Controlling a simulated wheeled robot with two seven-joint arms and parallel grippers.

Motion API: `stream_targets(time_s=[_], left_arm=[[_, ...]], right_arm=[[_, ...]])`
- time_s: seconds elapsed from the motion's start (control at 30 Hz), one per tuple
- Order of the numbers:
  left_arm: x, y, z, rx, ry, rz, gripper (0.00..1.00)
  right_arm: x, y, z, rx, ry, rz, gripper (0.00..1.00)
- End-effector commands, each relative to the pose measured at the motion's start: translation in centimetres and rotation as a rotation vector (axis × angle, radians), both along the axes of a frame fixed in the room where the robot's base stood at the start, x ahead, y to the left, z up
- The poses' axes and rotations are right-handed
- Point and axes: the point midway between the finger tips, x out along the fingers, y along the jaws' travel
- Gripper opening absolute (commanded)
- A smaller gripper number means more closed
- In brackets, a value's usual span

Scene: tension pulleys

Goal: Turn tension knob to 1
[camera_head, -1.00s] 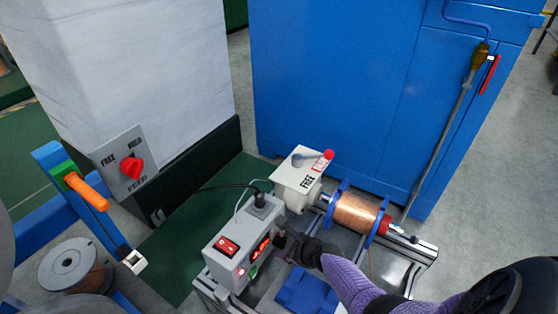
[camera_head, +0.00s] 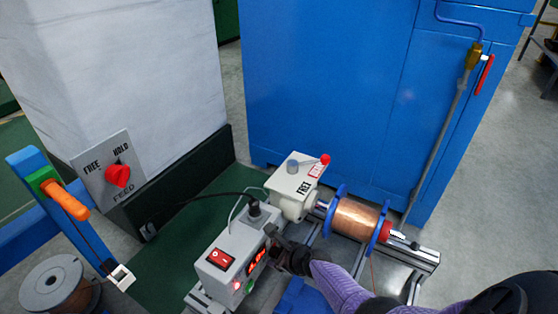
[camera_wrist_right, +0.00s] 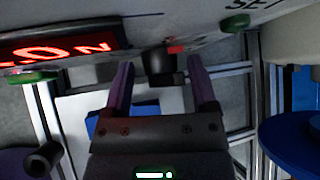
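The tension knob appears to be the small black knob (camera_wrist_right: 160,66) in the right wrist view. It sits on the face of a grey control box (camera_head: 235,245), with a red mark beside it. My right gripper (camera_wrist_right: 161,80) is open. Its purple fingers stand on either side of the knob with gaps, and the tips are close to the box face. In the head view my right gripper (camera_head: 272,240) is at the right side of the box, and it hides the knob there. The knob's number scale cannot be read. My left gripper is not in view.
The box has a red switch (camera_head: 220,260) and a lit red display (camera_wrist_right: 60,48). A green button (camera_wrist_right: 235,23) is near the fingers. A blue cabinet (camera_head: 330,90) is behind.

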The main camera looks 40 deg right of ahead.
Motion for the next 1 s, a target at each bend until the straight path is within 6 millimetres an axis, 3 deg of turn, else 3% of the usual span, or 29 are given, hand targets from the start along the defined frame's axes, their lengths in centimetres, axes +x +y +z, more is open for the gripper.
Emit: stream_targets(time_s=[0.03, 0.33, 0.53, 0.63, 0.8, 1.0], left_arm=[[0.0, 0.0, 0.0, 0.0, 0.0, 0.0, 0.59], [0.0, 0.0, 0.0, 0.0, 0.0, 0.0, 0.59], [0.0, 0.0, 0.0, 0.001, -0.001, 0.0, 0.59], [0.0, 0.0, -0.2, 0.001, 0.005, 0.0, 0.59], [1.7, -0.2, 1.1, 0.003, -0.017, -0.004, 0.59], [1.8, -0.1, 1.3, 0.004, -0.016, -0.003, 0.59]], right_arm=[[0.0, 0.0, 0.0, 0.0, 0.0, 0.0, 0.62], [-0.1, 0.1, -0.1, 0.001, 0.002, 0.001, 0.0], [-0.1, 0.2, -0.2, -0.034, -0.01, 0.001, 0.0], [-0.2, 0.5, -0.5, -0.178, -0.051, 0.0, 0.0], [-0.2, 0.3, -0.5, -0.346, -0.096, 0.002, 0.0], [-0.2, 0.3, -0.3, -0.359, -0.102, 0.0, 0.0]])
